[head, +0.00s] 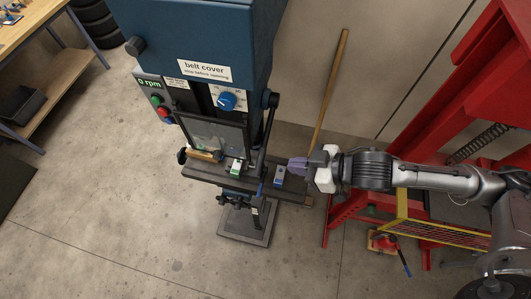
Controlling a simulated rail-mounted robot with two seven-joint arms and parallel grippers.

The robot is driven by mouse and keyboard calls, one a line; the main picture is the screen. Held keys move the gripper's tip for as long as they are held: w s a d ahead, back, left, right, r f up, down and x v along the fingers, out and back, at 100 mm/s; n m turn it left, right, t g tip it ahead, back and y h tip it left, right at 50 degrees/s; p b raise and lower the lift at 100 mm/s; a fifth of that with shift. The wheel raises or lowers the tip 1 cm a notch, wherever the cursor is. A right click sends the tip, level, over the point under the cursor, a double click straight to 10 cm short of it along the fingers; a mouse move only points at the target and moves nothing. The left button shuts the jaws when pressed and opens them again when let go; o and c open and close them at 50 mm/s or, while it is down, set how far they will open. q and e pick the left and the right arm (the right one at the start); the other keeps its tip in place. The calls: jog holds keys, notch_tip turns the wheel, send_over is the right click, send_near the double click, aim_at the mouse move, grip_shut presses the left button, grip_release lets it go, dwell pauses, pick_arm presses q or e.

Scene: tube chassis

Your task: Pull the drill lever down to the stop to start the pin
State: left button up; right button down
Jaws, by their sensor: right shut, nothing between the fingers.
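The blue drill press (205,45) stands at the upper middle, with its display reading 0 rpm. A black lever (266,135) runs along the right side of its head, with a dark knob (272,100) at the upper end. Its lower end comes down near the drill table (200,174); the pivot is not clear. My right gripper (295,165) reaches in from the right and is shut and empty, to the right of the lever's lower part and apart from it. The pin cannot be made out. My left gripper is not in view.
A clear guard (212,133) stands in front of the drilling area. A small blue block (278,174) lies on the table's right end, near my gripper. A wooden pole (328,95) leans on the wall behind. A red frame (450,120) stands at right. The floor at lower left is clear.

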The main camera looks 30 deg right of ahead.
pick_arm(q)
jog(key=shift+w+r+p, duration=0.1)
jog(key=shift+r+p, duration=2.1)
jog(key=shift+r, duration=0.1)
pick_arm(e)
jog(key=w+a+f+n+h, duration=0.1)
jog(key=w+a+f+n, duration=0.2)
jog(key=w+f, duration=0.5)
jog(key=shift+w+a+f, duration=0.3)
jog(key=shift+w+f, duration=0.1)
jog(key=shift+f, duration=0.45)
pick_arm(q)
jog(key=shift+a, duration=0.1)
